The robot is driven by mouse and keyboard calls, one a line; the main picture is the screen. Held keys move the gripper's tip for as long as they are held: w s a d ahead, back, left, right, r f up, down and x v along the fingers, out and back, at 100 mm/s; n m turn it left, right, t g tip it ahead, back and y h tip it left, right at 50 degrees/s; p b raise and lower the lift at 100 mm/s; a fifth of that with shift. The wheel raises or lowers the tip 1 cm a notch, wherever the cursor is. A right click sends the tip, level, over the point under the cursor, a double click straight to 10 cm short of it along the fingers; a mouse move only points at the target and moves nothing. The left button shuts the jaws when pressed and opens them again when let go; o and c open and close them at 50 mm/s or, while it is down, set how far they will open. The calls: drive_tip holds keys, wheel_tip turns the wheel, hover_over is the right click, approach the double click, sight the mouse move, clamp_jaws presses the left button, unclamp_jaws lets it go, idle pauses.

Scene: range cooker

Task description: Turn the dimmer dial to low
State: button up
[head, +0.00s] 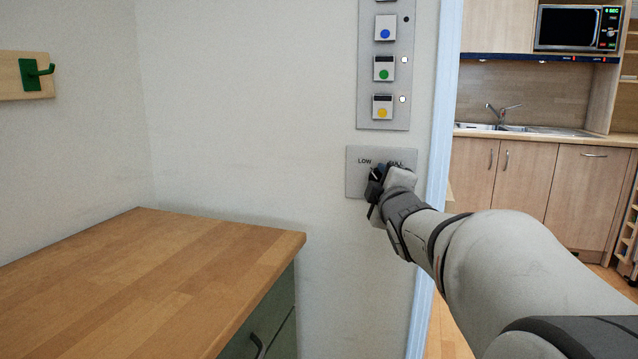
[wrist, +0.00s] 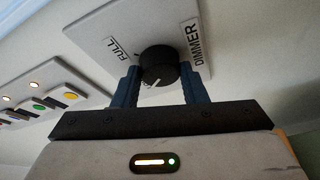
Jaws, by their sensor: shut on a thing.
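The dimmer dial (wrist: 158,63) is a round black knob on a grey wall plate (head: 355,182). The plate reads LOW at left and FULL at right in the head view; FULL and DIMMER show in the wrist view. My gripper (wrist: 162,75) is shut on the dial, with one blue finger on each side. The dial's white mark points to the lower left in the wrist view, away from FULL. In the head view my gripper (head: 376,181) hides the dial.
A panel of several switches with coloured dots (head: 384,62) is on the wall just above the plate. A wooden worktop (head: 150,265) stands at lower left. A pale blue door frame (head: 437,130) is close on the right, with a kitchen beyond.

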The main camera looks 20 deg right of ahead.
drive_tip(key=shift+a+r+n, duration=0.1)
drive_tip(key=shift+r+n, duration=0.1)
drive_tip(key=shift+n, duration=0.3)
drive_tip(key=o, duration=1)
drive_tip(key=shift+w+f, duration=0.1)
drive_tip(key=shift+f, duration=0.05)
drive_tip(key=shift+c, duration=0.2)
